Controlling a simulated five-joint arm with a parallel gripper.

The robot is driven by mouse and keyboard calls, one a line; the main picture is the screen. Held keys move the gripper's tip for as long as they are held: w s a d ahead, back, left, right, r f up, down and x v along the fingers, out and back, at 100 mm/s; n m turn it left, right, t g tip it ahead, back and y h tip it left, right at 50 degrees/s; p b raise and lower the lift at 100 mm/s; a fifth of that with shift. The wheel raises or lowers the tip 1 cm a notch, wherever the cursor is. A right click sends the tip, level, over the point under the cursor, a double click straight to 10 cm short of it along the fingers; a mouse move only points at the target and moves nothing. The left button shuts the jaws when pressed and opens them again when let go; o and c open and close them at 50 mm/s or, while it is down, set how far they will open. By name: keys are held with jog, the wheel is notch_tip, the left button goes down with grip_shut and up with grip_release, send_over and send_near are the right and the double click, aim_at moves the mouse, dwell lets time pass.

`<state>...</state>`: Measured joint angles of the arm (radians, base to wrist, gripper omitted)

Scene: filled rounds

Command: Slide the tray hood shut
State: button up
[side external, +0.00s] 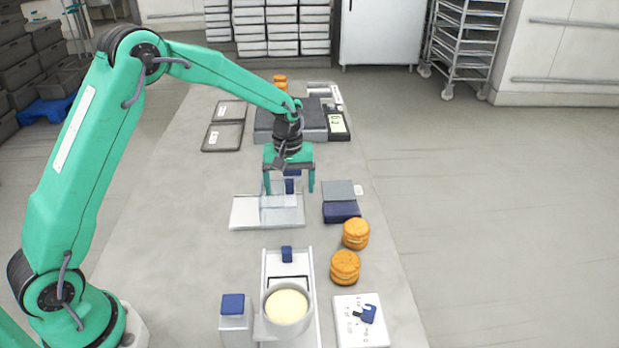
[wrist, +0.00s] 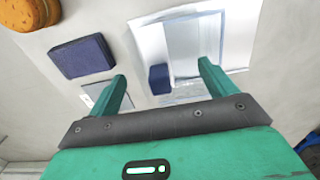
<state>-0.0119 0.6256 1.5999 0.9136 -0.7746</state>
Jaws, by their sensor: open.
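The white tray (side external: 243,213) lies on the table below my gripper; it also shows in the wrist view (wrist: 246,38). A clear hood (side external: 284,213) lies over its right part in the side view, and the left part looks bare. A dark blue knob (side external: 290,186) rises at the hood's far side; it also shows in the wrist view (wrist: 158,79). My gripper (side external: 289,190) is open and points down, with the knob between its fingers in the side view. In the wrist view the knob appears between the fingertips (wrist: 162,72), with gaps to both. I cannot tell whether the fingertips reach its height.
A dark blue block (side external: 341,211) lies right of the tray. Stacked orange rounds (side external: 345,267) stand nearer. A filled bowl (side external: 287,307) sits on a white stand in front. A dark grey device (side external: 310,122) and trays (side external: 223,137) lie behind.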

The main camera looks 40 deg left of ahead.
jog(key=shift+s+a+f, duration=0.1)
jog(key=shift+f, duration=0.25)
jog(key=shift+r, duration=3.5)
jog(key=shift+r, duration=0.1)
jog(key=shift+s+r, duration=0.2)
jog(key=shift+r, duration=0.25)
jog(key=s+r+m+t, duration=0.3)
jog(key=s+r+m, duration=0.1)
jog(key=s+r, duration=0.8)
jog(key=s+m+t, duration=0.2)
jog(key=s+m, duration=0.3)
jog(key=s, duration=1.1)
jog(key=shift+d+f+t, duration=0.3)
jog(key=shift+d+f, duration=0.1)
jog(key=shift+f, duration=0.05)
